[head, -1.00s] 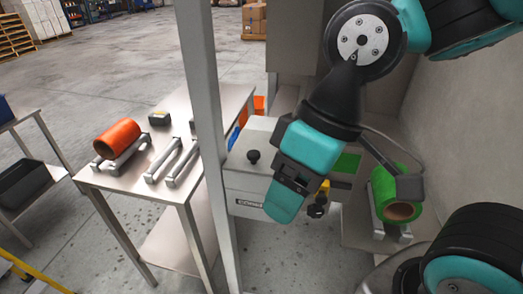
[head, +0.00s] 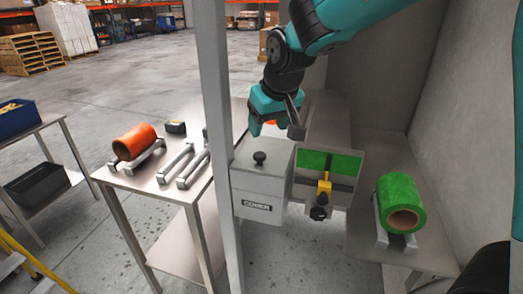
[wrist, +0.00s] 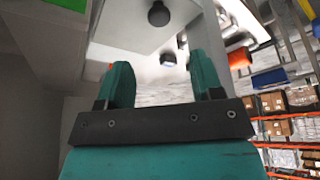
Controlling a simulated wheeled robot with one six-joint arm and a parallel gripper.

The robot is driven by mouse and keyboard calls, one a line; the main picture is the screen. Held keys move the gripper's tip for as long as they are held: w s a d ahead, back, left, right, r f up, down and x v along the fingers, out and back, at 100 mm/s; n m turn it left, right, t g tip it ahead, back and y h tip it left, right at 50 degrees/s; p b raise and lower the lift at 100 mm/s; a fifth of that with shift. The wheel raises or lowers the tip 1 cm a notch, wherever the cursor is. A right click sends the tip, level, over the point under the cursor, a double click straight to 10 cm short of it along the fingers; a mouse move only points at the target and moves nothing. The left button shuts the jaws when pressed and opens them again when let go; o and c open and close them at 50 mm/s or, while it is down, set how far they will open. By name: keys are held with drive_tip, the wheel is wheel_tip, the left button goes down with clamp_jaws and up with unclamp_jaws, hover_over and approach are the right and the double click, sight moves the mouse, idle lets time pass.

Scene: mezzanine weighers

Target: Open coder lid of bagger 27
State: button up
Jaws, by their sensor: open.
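The coder (head: 258,208) is a grey box with a dark name label on its front, beside the grey post. Its lid (head: 276,152) lies flat on top and looks shut, with a round black knob (head: 260,158) standing up from it. My gripper (head: 262,118) is above and behind the knob, apart from it. In the wrist view, the open fingers of my gripper (wrist: 162,78) are spread with nothing between them. The knob (wrist: 158,14) shows beyond them near the top edge.
Right of the coder are a green panel (head: 342,164) with a yellow-and-black clamp (head: 322,195) and a green roll (head: 401,205) on a stand. The post (head: 216,130) rises close on the left. A steel table (head: 150,178) holds an orange roll (head: 135,142) and metal bars.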

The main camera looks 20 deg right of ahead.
sight(260, 154)
drive_tip(key=p+x, duration=0.1)
drive_tip(key=x, duration=0.9)
drive_tip(key=shift+w+f, duration=0.15)
drive_tip(key=shift+f, duration=0.05)
